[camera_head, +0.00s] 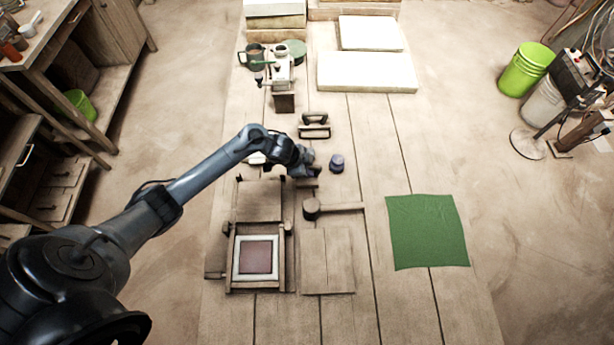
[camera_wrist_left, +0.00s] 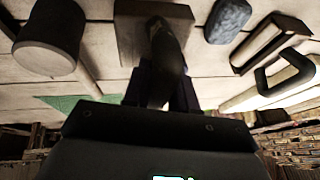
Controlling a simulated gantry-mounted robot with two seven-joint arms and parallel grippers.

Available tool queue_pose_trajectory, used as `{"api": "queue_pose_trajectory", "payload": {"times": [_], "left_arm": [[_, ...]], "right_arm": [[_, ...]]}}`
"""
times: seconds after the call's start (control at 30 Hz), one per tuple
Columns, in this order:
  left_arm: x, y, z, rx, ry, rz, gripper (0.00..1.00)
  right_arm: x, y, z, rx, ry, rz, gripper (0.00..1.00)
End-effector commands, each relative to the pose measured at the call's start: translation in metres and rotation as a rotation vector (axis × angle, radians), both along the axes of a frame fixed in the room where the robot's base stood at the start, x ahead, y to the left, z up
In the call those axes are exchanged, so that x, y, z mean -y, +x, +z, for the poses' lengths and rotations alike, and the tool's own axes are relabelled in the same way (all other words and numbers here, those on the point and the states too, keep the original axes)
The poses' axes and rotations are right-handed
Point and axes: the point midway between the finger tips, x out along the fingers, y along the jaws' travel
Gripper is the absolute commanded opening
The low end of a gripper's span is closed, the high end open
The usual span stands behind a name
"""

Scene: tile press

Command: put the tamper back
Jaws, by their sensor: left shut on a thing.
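My left gripper (camera_head: 303,170) is over the middle of the workbench. In the left wrist view the gripper (camera_wrist_left: 160,95) is shut on the dark upright handle of the tamper (camera_wrist_left: 168,50). The tamper has a flat wooden block at its foot, and a bit of wood that seems to be this block shows under the gripper in the head view (camera_head: 307,183). I cannot tell whether the block touches the bench. The gripper hides most of the tamper in the head view. My right gripper is not in view.
A mallet (camera_head: 335,207) lies just in front. A dark blue lump (camera_head: 337,162) is to the right, and a wooden float (camera_head: 314,126) is behind. The press (camera_head: 232,262) holds a white-framed reddish slab. A green cloth (camera_head: 428,231) lies at right.

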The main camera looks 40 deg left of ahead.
Motion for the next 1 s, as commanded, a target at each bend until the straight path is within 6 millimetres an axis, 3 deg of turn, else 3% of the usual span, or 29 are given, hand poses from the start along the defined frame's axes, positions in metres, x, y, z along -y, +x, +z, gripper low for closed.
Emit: {"api": "queue_pose_trajectory", "payload": {"times": [0.4,0.83,0.87,1.0], "left_arm": [[0.000,0.001,-0.040,0.003,0.000,0.000,0.00],[0.000,0.001,-0.045,0.004,0.000,0.001,0.00],[0.000,0.000,-0.046,0.001,0.001,0.001,0.29],[0.000,0.000,-0.045,0.001,0.001,0.001,0.51]], "right_arm": [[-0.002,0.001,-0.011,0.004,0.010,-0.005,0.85],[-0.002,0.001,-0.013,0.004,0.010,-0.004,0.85],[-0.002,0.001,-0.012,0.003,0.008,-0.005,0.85],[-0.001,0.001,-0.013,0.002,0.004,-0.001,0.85]]}}
